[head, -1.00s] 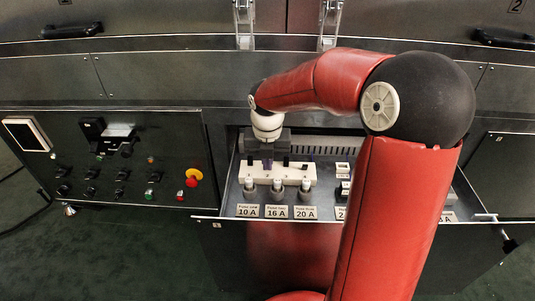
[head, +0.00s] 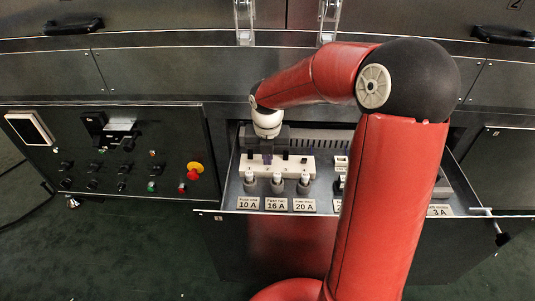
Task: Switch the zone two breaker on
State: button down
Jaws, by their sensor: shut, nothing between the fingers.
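A white breaker block (head: 308,170) sits in the open drawer, behind several fuse holders. Small dark switch levers show along its top, one of them (head: 285,156) just right of my gripper. My gripper (head: 267,160) points down over the left-middle part of the block, with its purple-grey fingertips shut and empty. It is at or very near the block's top; I cannot tell if it touches. The gripper hides part of the block's top, including any lever behind it. Which lever is zone two, and its position, are too small to read.
The fuse holders (head: 277,184) stand in front of the block, with labels 10 A, 16 A and 20 A (head: 304,205). The drawer's front edge (head: 225,212) lies below. My red arm hides the drawer's right middle. A control panel with a red-yellow emergency stop (head: 194,171) is at left.

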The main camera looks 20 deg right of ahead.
jog(key=shift+r, duration=0.1)
jog(key=shift+r+p, duration=0.7)
jog(key=shift+p, duration=0.45)
